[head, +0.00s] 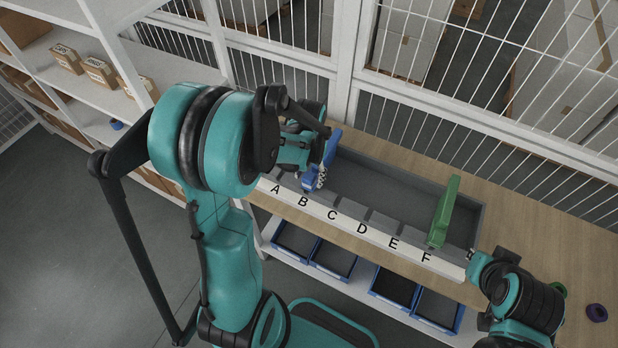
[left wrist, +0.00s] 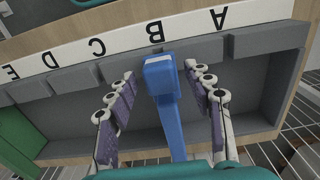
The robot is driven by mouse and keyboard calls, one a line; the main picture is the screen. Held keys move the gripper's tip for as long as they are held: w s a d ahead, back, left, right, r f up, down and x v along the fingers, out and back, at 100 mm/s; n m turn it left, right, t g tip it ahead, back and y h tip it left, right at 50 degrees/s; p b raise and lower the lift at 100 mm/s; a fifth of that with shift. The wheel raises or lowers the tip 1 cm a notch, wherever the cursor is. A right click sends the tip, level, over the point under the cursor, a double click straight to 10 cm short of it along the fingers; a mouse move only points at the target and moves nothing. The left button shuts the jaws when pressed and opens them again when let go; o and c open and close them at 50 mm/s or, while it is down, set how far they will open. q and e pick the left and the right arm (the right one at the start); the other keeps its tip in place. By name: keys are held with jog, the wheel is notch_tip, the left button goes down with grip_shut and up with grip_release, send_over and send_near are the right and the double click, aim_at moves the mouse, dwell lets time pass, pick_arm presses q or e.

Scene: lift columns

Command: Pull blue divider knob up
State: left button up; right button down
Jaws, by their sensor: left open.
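The blue divider (head: 313,178) stands in the grey tray (head: 380,175) near the letter B. In the left wrist view the blue divider (left wrist: 165,95) has a raised block-shaped knob at its near-label end. My left gripper (left wrist: 166,108) is open, with its two fingers on either side of the blue divider, apart from it. In the head view my left gripper (head: 318,172) is over the divider and hides part of it. The green divider (head: 443,212) stands in the tray near F. My right arm is at the lower right; its fingers are not clearly seen.
A white label strip (head: 345,226) with letters A to F runs along the tray's front. Blue bins (head: 333,258) sit on a shelf below. A wire fence (head: 450,110) stands behind the table.

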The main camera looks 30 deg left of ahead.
aim_at(309, 176)
pick_arm(q)
jog(key=shift+r, duration=0.15)
notch_tip(309, 176, up, 9)
jog(key=p, duration=0.6)
jog(key=shift+p, duration=0.35)
jog(key=shift+d, duration=0.1)
jog(key=s+d+f+t+b, duration=0.4)
jog(key=s+d+t+b, duration=0.3)
jog(key=b, duration=0.9)
jog(key=shift+s+d, duration=0.9)
